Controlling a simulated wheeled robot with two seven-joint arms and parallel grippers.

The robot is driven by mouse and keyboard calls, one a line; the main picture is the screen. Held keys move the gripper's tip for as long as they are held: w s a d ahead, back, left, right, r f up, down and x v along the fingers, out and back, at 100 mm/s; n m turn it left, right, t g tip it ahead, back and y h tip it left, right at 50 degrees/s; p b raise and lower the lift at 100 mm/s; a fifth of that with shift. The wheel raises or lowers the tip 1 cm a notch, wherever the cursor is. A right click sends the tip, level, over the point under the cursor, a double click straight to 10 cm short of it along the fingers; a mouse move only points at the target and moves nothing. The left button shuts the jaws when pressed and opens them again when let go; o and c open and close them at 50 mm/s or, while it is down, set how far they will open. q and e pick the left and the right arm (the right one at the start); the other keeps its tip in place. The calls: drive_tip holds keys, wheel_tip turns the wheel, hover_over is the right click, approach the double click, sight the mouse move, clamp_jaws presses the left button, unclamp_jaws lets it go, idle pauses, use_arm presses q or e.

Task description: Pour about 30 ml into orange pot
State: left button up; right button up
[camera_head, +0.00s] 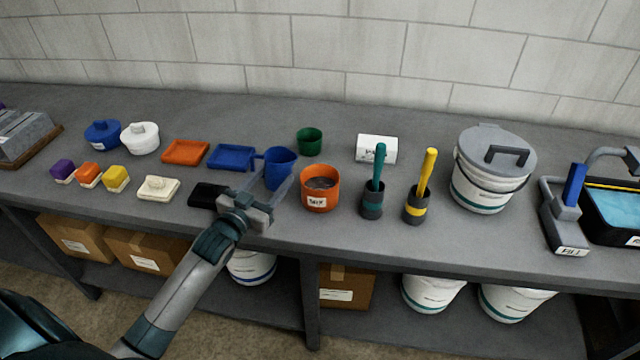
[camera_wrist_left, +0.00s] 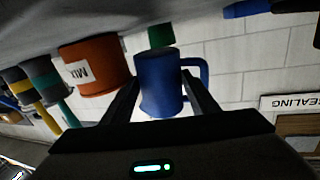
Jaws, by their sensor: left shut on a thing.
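The orange pot (camera_head: 316,201), labelled MIX, stands on the bench with dark contents inside. It also shows in the left wrist view (camera_wrist_left: 94,66). A blue jug (camera_head: 280,168) with a side handle is just left of the pot. My left gripper (camera_head: 269,197) is shut on the blue jug, its fingers on either side of the jug's body in the left wrist view (camera_wrist_left: 160,88). The jug looks upright and apart from the pot. Its contents are hidden. My right gripper is in neither view.
A green cup (camera_head: 309,141) stands behind the pot. Teal-handled (camera_head: 375,180) and yellow-handled (camera_head: 424,181) tools stand in dark holders to its right. A lidded white bucket (camera_head: 486,180) is farther right. Blue (camera_head: 231,156) and orange (camera_head: 186,152) trays lie left of the jug.

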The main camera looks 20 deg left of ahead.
use_arm(q)
drive_tip(key=shift+a+f+n+b, duration=0.1)
drive_tip(key=shift+f+n+b, duration=0.55)
drive_tip(key=shift+f, duration=0.75)
